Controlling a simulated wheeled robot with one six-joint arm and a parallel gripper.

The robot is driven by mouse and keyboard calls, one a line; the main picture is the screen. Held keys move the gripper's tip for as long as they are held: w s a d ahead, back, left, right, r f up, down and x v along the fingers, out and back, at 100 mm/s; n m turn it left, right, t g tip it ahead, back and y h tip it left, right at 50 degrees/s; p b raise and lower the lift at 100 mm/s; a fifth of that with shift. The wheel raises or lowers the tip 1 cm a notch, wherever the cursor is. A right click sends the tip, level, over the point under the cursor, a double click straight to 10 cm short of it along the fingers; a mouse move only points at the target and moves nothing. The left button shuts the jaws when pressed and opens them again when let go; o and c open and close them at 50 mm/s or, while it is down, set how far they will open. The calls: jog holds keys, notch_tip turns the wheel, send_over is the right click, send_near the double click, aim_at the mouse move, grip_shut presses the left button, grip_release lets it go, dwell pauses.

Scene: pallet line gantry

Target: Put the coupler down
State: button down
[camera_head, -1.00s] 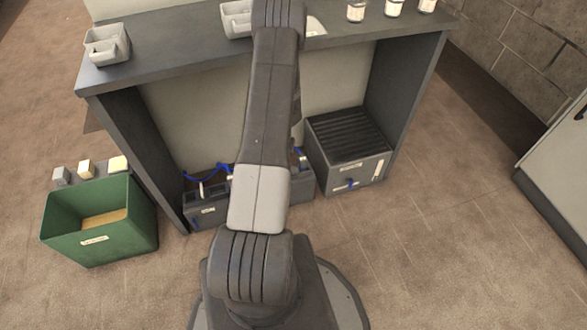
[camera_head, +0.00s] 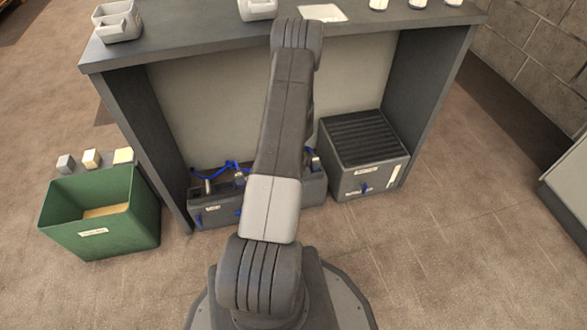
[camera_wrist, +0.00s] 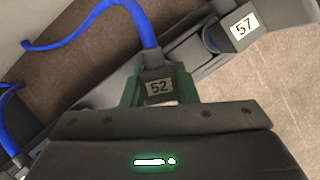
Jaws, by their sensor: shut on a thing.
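My gripper (camera_wrist: 160,92) shows in the wrist view with its green fingers on both sides of a dark coupler (camera_wrist: 158,74) labelled 52. It is shut on this coupler. A blue hose (camera_wrist: 146,25) runs up from the coupler and bends to the left. In the head view my arm hides the gripper and the held coupler. A long grey box (camera_head: 290,222) with blue hoses stands on the floor under the bench there. In the wrist view I cannot tell whether the held coupler touches anything below it.
Another coupler labelled 57 (camera_wrist: 243,27) sits at the upper right of the wrist view. A slatted grey box (camera_head: 368,182) stands right of the long box, under the bench (camera_head: 215,58). A green bin (camera_head: 130,228) stands at left.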

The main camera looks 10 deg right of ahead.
jog(key=shift+f, duration=0.2)
jog(key=c, duration=1.1)
grip_release()
jog(key=shift+r, duration=0.1)
jog(key=shift+c, duration=0.2)
jog(key=shift+r, duration=0.3)
jog(key=p+v, duration=0.3)
jog(key=v, duration=0.8)
jog(key=shift+s+r+p, duration=0.2)
jog(key=shift+r+p, duration=0.1)
jog(key=shift+p, duration=0.05)
